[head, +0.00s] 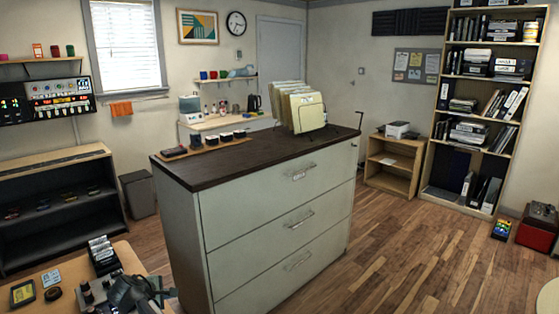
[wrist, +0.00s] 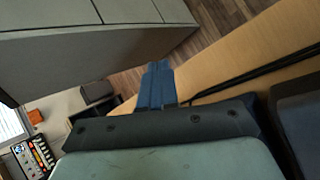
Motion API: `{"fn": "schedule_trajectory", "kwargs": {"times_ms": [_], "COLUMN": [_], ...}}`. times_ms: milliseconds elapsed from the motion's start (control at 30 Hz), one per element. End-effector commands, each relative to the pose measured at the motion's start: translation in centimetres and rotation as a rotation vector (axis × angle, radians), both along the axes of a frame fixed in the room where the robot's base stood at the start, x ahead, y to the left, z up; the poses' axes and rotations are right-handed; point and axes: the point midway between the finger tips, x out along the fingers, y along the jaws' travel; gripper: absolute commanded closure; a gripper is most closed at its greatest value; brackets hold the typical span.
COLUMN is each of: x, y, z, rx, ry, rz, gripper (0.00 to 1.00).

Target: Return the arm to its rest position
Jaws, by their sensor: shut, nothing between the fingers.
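My gripper (wrist: 158,70) shows in the wrist view as two blue fingers lying side by side, shut, with nothing between them. The fingers extend past the dark gripper body at the bottom of that view. A wooden table edge is to their right and a pale cabinet is above and to their left. In the head view, a dark shape at the bottom left, above the wooden table, seems to be part of my arm; the fingers cannot be made out there.
The wooden table (head: 70,268) holds a dark rack of items (head: 103,256) and small badges. The dark-topped drawer cabinet (head: 270,245) stands close by, with folders (head: 305,110) and a row of small items on top. Wooden floor (head: 420,255) is open to the right.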

Motion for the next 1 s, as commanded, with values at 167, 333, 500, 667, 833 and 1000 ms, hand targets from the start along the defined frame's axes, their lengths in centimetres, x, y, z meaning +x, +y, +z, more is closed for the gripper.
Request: {"fn": "schedule_trajectory", "kwargs": {"times_ms": [167, 333, 500, 667, 833, 1000], "x": [1.8, 1.1, -0.9, -3.9, -8.1, -13.2], "y": [-8.2, -15.7, -23.0, -29.7, -36.1, -41.7], "z": [-6.8, -13.5, -19.6, -24.7, -29.4, -33.2], "rx": [0.041, 0.068, 0.094, 0.119, 0.144, 0.169], "ry": [0.077, 0.168, 0.254, 0.333, 0.412, 0.488], "rz": [-0.154, -0.308, -0.473, -0.635, -0.816, -1.004], "gripper": [1.00, 1.00, 1.00, 1.00, 1.00, 1.00]}}
